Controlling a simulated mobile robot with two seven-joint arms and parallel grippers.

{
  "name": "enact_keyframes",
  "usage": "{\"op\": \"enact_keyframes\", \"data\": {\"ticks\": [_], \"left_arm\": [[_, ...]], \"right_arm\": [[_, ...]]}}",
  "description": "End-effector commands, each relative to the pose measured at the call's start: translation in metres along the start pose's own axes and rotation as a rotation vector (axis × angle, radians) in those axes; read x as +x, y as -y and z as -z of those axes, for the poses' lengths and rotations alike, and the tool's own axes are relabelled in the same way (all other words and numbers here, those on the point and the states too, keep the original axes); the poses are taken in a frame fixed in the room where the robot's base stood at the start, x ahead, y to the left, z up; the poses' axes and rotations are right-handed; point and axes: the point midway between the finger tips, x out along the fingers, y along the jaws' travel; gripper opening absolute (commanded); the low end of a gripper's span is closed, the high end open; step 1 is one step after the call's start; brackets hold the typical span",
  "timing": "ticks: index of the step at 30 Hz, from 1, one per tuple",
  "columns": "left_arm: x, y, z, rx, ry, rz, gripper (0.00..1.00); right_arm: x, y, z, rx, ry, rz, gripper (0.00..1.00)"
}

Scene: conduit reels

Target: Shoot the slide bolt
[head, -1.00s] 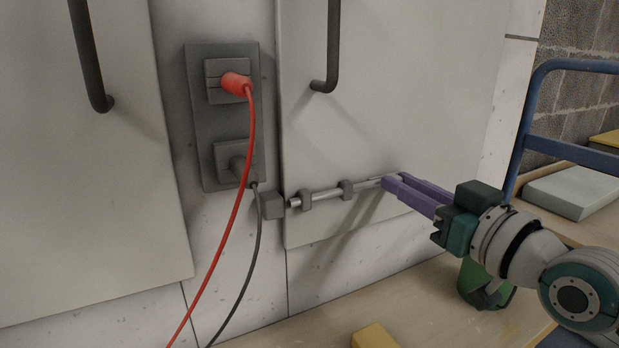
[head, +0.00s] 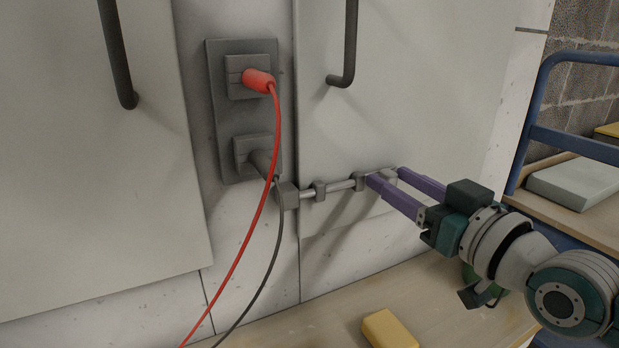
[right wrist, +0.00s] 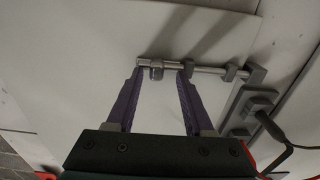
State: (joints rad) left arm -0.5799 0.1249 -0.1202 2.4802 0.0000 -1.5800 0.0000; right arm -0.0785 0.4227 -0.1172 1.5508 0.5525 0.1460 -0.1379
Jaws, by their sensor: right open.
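The slide bolt's metal rod (head: 340,186) lies across the lower part of the right cabinet door, running through two grey brackets. Its left end meets the grey keeper block (head: 287,195) beside the door; how deep it goes inside is hidden. My right gripper (head: 384,175) is open at the rod's right end, fingers either side of it. In the right wrist view, the rod (right wrist: 208,69) runs across the fingertips, and a short knob (right wrist: 156,72) shows between the open fingers (right wrist: 160,76). The keeper (right wrist: 256,77) is to the right there. My left gripper is not in view.
A socket panel (head: 216,110) left of the bolt holds a red plug (head: 259,80) and a grey plug, with cables hanging in front of the wall. A yellow block (head: 390,329) lies on the wooden surface below. A blue-framed rack (head: 528,125) stands at right.

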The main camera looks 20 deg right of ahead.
Motion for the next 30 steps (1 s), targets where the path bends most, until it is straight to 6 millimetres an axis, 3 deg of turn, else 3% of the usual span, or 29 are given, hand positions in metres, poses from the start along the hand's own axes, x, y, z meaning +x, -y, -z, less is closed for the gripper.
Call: {"op": "enact_keyframes", "data": {"ticks": [5,12,18,30], "left_arm": [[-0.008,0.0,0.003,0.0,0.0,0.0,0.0],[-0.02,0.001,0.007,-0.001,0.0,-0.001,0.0],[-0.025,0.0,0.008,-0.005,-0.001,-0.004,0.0],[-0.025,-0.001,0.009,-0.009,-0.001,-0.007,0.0]], "right_arm": [[-0.018,0.0,0.001,-0.001,0.003,0.0,0.53],[-0.064,0.0,0.001,-0.001,0.005,0.0,0.53],[-0.092,0.0,0.001,0.0,0.002,0.001,0.53],[-0.099,0.0,0.001,0.0,-0.001,0.001,0.53]]}}
